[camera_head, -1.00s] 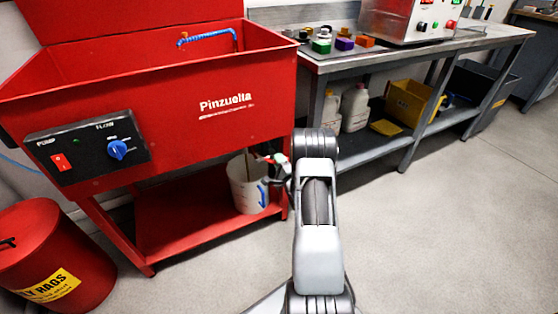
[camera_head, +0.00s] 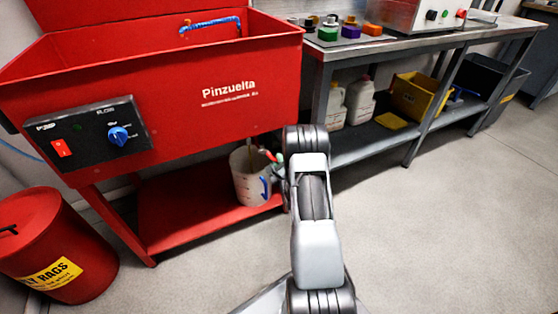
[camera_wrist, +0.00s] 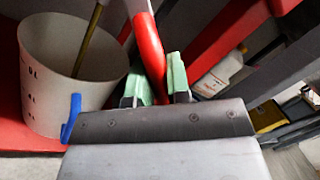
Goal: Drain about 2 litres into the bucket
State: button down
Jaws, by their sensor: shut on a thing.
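The bucket (camera_head: 250,183) is white with scale marks and a blue handle. It stands upright on the red lower shelf under the parts washer (camera_head: 150,100), and fills the left of the wrist view (camera_wrist: 50,75). A thin yellow-brown streak (camera_wrist: 88,50), which looks like liquid, runs from above into the bucket. The liquid level is hidden. My gripper (camera_wrist: 155,80) has green fingertips and is shut on a red lever (camera_wrist: 147,45) beside the bucket's rim. In the head view my arm partly hides the gripper and lever.
A red rag bin (camera_head: 50,245) stands at the left. The control panel (camera_head: 90,137) is on the washer's front. A grey workbench (camera_head: 430,60) at the right holds jugs (camera_head: 360,100) and a yellow bin (camera_head: 418,97) on its lower shelf. The floor (camera_head: 450,220) at right is clear.

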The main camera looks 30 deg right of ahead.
jog(key=shift+f, duration=0.1)
dwell(0.3)
jog(key=c, duration=1.1)
grip_release()
jog(key=shift+s, duration=0.1)
jog(key=p+v, duration=0.3)
jog(key=v, duration=1)
jog(key=shift+s+a+f, duration=0.1)
jog(key=shift+s+a, duration=0.1)
jog(key=shift+s, duration=0.1)
